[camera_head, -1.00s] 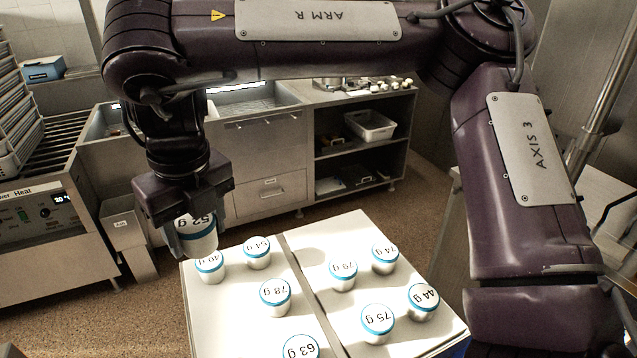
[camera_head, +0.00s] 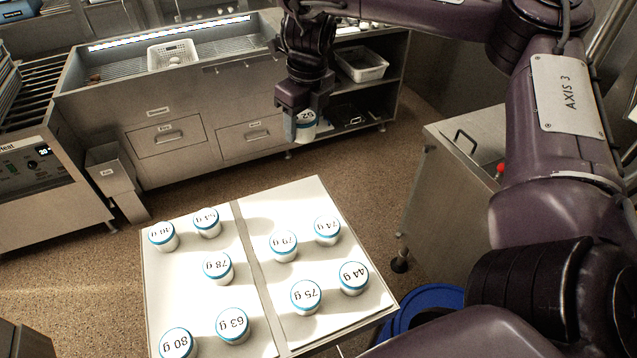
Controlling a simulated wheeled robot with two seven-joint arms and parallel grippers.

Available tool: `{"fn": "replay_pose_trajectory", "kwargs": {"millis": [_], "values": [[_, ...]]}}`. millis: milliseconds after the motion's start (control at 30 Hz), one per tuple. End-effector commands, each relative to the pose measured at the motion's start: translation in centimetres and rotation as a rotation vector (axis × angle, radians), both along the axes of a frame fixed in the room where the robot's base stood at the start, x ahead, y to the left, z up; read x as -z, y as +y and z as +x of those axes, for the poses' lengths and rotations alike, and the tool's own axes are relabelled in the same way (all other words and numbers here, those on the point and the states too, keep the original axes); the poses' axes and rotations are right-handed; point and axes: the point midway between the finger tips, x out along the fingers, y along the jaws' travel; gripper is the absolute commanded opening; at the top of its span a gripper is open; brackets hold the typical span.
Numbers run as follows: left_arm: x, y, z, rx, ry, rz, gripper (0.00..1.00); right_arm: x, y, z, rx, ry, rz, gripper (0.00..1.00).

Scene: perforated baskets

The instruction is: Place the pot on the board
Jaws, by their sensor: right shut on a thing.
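My right gripper (camera_head: 304,128) is shut on a white pot with a blue-rimmed lid marked 52 g (camera_head: 307,133). It holds the pot in the air, past the far right corner of the white board (camera_head: 290,199) in the picture. The fingers hide part of the pot. The board is split by a grey strip (camera_head: 249,246). Several similar pots stand upright on both halves, such as the 78 g pot (camera_head: 218,267) on the left half and the 79 g pot (camera_head: 283,246) on the right half. My left gripper is not in view.
A steel cabinet (camera_head: 455,190) is right of the board. A blue round bin (camera_head: 428,300) is near the board's right corner. The board's far right area is bare.

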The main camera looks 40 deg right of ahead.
Motion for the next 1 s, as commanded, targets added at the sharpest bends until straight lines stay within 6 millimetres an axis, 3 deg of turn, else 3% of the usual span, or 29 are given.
{"fn": "replay_pose_trajectory", "kwargs": {"millis": [600,1000], "values": [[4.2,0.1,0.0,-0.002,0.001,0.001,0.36,14.2,0.0,-0.2,0.001,0.006,0.002,0.29],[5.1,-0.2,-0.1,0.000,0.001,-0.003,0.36,18.3,-0.1,-0.1,0.000,0.006,-0.001,0.29]]}}
